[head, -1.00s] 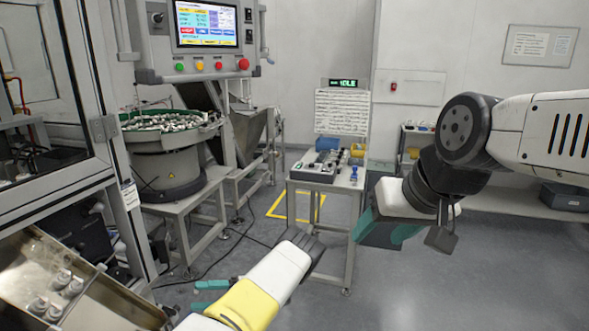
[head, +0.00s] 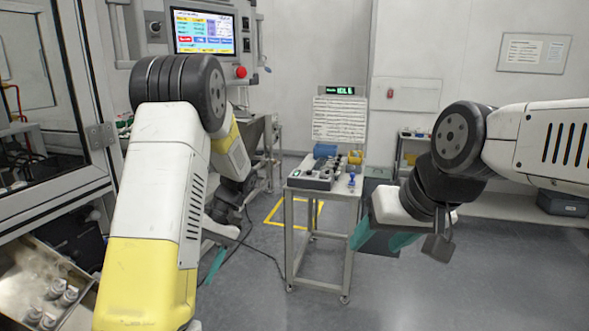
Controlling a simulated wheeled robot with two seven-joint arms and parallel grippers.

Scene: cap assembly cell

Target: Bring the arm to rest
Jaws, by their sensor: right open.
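My left arm is white with a yellow lower section and a large black joint, and it stands raised on the left of the head view. Its gripper (head: 216,264) is mostly hidden behind the arm; only a narrow teal finger shows, so I cannot tell its opening. My right arm comes in from the right edge, with a black joint and a white wrist. Its gripper (head: 385,240) points down and left with teal fingers, open, in front of and to the right of the small table (head: 318,194). I see nothing held in it.
A control panel (head: 205,32) with a red button stands behind my left arm. A metal tray (head: 25,285) with several caps is at lower left. Grey floor is free at lower centre.

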